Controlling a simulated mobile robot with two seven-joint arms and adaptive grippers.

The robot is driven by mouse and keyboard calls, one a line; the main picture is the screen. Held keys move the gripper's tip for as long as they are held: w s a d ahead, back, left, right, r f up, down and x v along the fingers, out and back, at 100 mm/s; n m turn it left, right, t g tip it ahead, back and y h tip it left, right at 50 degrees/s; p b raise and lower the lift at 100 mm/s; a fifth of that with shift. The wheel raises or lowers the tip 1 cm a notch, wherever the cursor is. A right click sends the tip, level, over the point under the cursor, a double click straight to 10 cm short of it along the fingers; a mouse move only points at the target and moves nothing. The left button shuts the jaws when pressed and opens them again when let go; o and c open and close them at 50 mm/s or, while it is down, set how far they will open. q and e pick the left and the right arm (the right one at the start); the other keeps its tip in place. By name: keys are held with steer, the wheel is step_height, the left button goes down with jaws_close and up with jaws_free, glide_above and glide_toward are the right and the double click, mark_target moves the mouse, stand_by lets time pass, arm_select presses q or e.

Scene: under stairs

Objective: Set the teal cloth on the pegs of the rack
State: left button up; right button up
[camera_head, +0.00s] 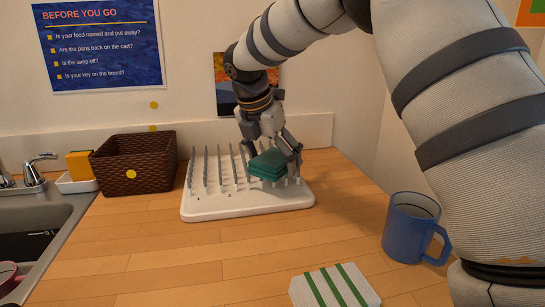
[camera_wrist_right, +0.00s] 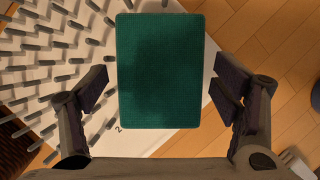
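The teal cloth (camera_head: 268,165) is a folded pad at the right front of the white peg rack (camera_head: 215,208), at about the height of the peg tops. What is under it is hidden. In the right wrist view the cloth (camera_wrist_right: 160,70) lies flat between the fingers, with pegs to its left. My right gripper (camera_head: 273,150) is over the cloth and open. Its fingers (camera_wrist_right: 165,88) stand one on each side, with a gap to each cloth edge. My left gripper is not in view.
A brown basket (camera_head: 135,165) stands left of the rack, beside a sponge holder (camera_head: 78,183) and the sink (camera_head: 35,232). A blue mug (camera_head: 408,228) and a green-striped white cloth (camera_head: 334,287) are at the right front. The wooden counter (camera_head: 170,255) before the rack is clear.

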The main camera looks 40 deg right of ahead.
steer(key=v, duration=1.2)
steer(key=shift+r, duration=0.1)
